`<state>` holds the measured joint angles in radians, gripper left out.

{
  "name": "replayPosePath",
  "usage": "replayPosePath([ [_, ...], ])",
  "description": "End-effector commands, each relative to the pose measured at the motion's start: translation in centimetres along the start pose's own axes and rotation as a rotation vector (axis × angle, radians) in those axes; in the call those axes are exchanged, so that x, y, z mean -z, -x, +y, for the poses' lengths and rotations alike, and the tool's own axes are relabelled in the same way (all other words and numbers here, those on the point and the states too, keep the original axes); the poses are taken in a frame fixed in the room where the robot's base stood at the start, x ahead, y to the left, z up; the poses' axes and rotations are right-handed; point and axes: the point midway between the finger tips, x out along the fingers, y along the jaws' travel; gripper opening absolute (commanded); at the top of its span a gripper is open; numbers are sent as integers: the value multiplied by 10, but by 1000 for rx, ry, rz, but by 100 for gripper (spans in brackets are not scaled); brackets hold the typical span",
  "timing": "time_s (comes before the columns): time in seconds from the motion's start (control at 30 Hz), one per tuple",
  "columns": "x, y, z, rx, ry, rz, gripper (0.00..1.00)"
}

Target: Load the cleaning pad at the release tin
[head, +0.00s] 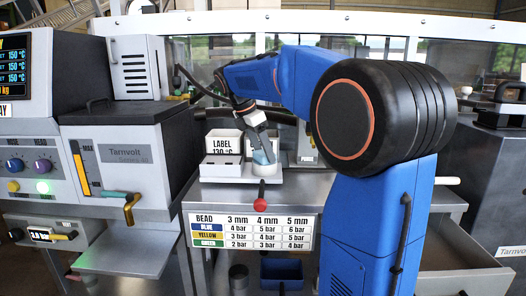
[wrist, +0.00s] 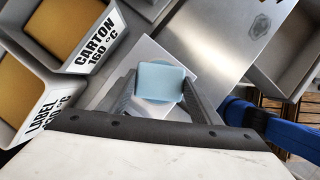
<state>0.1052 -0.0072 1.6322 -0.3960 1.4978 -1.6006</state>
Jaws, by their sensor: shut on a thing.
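My gripper (wrist: 160,77) is shut on a light blue cleaning pad (wrist: 158,86), with one finger against each side of it. In the head view, my gripper (head: 259,134) points down over the bench, and the blue pad (head: 264,157) shows between its fingers. In the wrist view, a pale square surface (wrist: 194,62) lies under the pad. I cannot tell whether the pad touches it.
Label bin (head: 222,145) and carton bin (wrist: 92,52), with brown contents, stand beside the gripper. A bare metal surface (wrist: 225,30) and a grey tray (wrist: 285,62) lie on the other side. A red knob (head: 260,204) is at the bench front, above a bead-pressure chart (head: 252,231).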

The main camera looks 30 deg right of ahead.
Motion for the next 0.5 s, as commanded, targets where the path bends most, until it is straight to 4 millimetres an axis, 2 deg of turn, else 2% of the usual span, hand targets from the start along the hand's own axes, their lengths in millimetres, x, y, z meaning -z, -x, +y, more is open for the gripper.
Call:
replayPosePath([
  [0.27, 0, 0, 0, 4, 1, 2, 28],
  [0.5, -6, 14, 0, 2, 1, 1, 28],
])
